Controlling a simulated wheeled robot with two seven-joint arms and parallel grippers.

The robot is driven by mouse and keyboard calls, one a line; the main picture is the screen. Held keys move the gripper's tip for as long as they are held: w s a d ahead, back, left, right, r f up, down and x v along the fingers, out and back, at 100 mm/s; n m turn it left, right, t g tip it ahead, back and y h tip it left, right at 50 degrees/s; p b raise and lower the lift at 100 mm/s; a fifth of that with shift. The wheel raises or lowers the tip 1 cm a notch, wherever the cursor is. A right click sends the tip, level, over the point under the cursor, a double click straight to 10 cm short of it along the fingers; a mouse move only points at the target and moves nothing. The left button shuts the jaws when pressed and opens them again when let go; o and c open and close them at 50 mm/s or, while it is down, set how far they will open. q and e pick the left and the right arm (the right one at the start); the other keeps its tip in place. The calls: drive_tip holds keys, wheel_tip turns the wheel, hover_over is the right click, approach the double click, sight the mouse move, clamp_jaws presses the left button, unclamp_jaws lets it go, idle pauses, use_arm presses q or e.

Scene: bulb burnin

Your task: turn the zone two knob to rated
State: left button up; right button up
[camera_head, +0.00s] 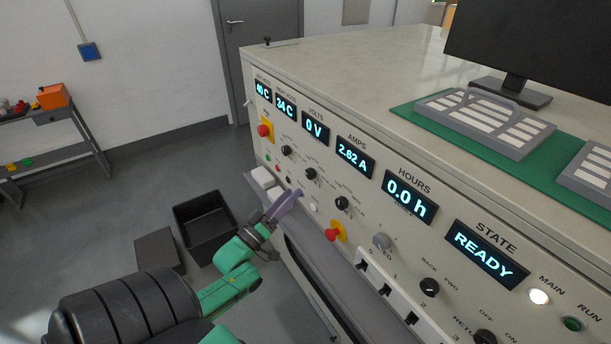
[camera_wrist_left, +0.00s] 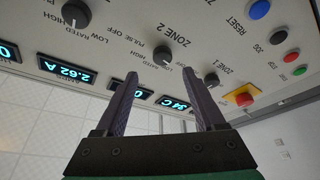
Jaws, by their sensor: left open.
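The zone two knob (camera_wrist_left: 162,56) is a black knob on the cream panel, and its upside-down ZONE 2 label shows in the left wrist view. In the head view it is the middle knob (camera_head: 310,173) of a row of three. I cannot tell which mark its pointer faces. My left gripper (camera_head: 295,193) has purple fingers, open and empty, pointing at the panel just below and left of this knob. In the wrist view the knob shows beyond the gap between the fingertips (camera_wrist_left: 163,84), apart from both fingers. My right gripper is not in view.
The zone one knob (camera_wrist_left: 211,79) is close to one fingertip in the wrist view. Another black knob (camera_head: 342,203) and a red button (camera_head: 333,235) are to the right on the panel. A grey ledge (camera_head: 330,262) runs below. A black bin (camera_head: 205,225) stands on the floor.

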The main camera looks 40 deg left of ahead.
sight(308, 176)
use_arm(q)
drive_tip(key=x, duration=0.6)
drive_tip(key=shift+w+a+f, duration=0.15)
drive_tip(key=shift+w+f, duration=0.1)
drive_tip(key=shift+w, duration=0.05)
drive_tip(key=shift+w+r, duration=0.2)
drive_tip(key=shift+w, duration=0.1)
clamp_jaws()
drive_tip(key=shift+f, duration=0.1)
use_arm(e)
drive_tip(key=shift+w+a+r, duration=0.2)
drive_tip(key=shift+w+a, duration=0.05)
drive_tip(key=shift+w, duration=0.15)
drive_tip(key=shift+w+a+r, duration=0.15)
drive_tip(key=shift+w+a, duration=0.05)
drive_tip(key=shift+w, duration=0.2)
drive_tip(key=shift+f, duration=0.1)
